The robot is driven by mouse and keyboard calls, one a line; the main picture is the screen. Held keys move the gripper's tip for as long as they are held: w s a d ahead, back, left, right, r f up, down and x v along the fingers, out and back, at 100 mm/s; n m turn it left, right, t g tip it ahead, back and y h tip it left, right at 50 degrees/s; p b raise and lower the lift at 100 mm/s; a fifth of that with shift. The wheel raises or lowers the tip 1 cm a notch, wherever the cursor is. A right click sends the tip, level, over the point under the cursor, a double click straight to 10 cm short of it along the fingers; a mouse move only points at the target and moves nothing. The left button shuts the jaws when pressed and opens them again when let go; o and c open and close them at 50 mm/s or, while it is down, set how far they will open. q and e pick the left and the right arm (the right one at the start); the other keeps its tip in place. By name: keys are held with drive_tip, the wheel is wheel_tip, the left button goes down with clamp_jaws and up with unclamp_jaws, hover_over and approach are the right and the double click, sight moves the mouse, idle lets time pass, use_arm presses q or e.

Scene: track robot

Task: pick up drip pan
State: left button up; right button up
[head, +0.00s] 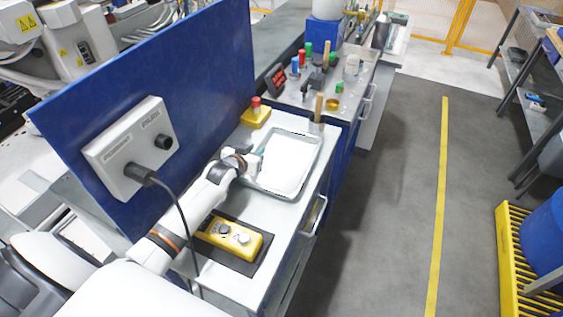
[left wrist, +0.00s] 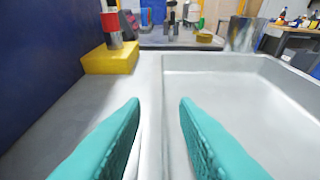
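The drip pan (head: 253,184) is a shallow grey metal tray with a bright white inside, lying flat on the grey bench top. In the left wrist view the pan (left wrist: 225,62) fills the right side. My left gripper (head: 258,163) is at the pan's left edge. In the left wrist view its two teal fingers (left wrist: 160,115) are apart, one on each side of the pan's left rim, with a gap to the rim visible. Whether they touch the rim lower down I cannot tell. My right gripper is not in view.
A yellow box with a red button (head: 256,114) stands behind the pan; it also shows in the left wrist view (left wrist: 112,58). A yellow control box (head: 232,238) lies in front. A blue panel (head: 190,70) borders the bench's left.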

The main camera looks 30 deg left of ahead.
use_arm(q)
clamp_jaws()
drive_tip(key=shift+r, duration=0.1)
